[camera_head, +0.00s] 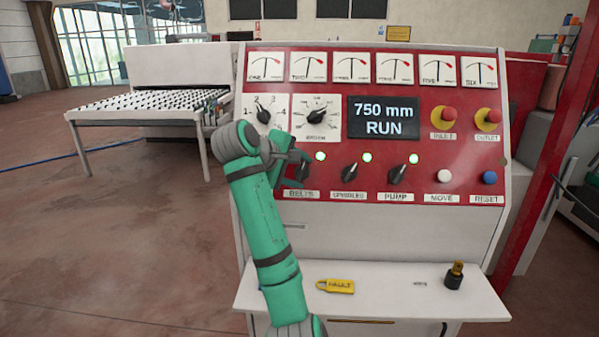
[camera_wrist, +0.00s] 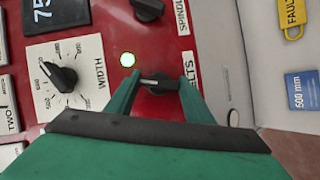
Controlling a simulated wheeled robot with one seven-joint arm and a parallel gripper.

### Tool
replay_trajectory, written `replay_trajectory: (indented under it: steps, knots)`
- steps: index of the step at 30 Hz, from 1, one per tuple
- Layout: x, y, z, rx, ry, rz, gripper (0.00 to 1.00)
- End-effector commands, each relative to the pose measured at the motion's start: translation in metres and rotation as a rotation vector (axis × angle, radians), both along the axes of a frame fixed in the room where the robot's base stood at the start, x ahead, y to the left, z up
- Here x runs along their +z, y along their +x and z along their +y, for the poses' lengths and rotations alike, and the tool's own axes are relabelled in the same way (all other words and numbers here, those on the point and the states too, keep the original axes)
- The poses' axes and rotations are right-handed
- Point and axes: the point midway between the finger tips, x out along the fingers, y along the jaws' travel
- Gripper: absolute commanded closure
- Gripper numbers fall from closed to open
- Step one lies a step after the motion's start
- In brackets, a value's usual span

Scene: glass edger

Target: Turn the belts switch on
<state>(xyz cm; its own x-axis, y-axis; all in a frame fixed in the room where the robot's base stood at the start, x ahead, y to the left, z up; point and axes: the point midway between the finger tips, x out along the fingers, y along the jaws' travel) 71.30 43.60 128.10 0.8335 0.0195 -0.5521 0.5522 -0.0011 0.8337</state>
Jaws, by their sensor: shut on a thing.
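The belts switch (camera_head: 303,173) is a black rotary knob at the lower left of the red panel, above the "BELTS" label (camera_head: 301,195). My gripper (camera_head: 298,160) is at this switch and partly hides it. In the wrist view the fingers (camera_wrist: 160,82) are closed around the knob (camera_wrist: 158,86), one on each side. A pale pointer line on the knob runs toward the left in that view. The belts lamp (camera_head: 320,156) is lit green, and it also shows green in the wrist view (camera_wrist: 128,60). The display (camera_head: 383,118) reads "750 mm RUN".
The spindles (camera_head: 350,173) and pump (camera_head: 398,174) switches are to the right, each with a lit green lamp. The width dial (camera_head: 316,116) is above. A yellow "FAULT" tag (camera_head: 335,286) and a black-and-brass object (camera_head: 454,277) are on the shelf (camera_head: 390,300) below.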

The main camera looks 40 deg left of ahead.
Motion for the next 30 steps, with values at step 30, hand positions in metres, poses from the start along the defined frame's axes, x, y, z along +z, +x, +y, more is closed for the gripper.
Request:
replay_trajectory:
  steps: [30]
  knots:
    - [0.0003,0.0005,0.0001,-0.121,0.183,0.113,0.75]
